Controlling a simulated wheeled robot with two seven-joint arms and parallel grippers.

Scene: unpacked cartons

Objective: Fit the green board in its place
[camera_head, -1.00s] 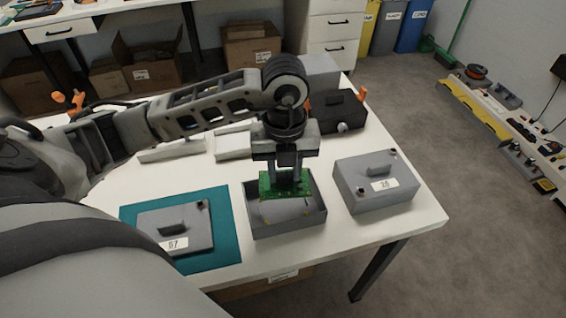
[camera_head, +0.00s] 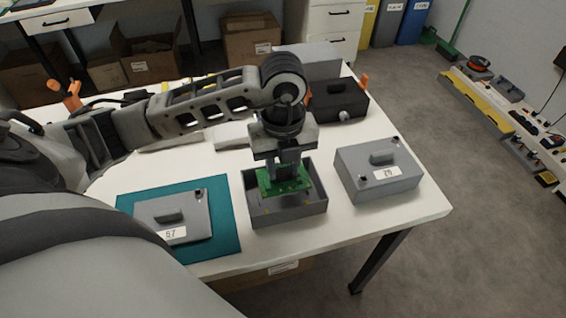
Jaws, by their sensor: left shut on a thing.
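The green board (camera_head: 283,183) is in the jaws of my left gripper (camera_head: 285,170), which points straight down. The board is over the open grey box (camera_head: 287,217), inside the outline of its walls. I cannot tell whether it touches the box's inside. Small yellowish spots show on the box floor below the board. My right gripper is not in view.
A grey lid (camera_head: 173,218) marked 57 lies on a teal mat (camera_head: 224,243) at the left. A closed grey box (camera_head: 378,170) stands close at the right. A black case (camera_head: 338,101) is behind. The table's front edge is near.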

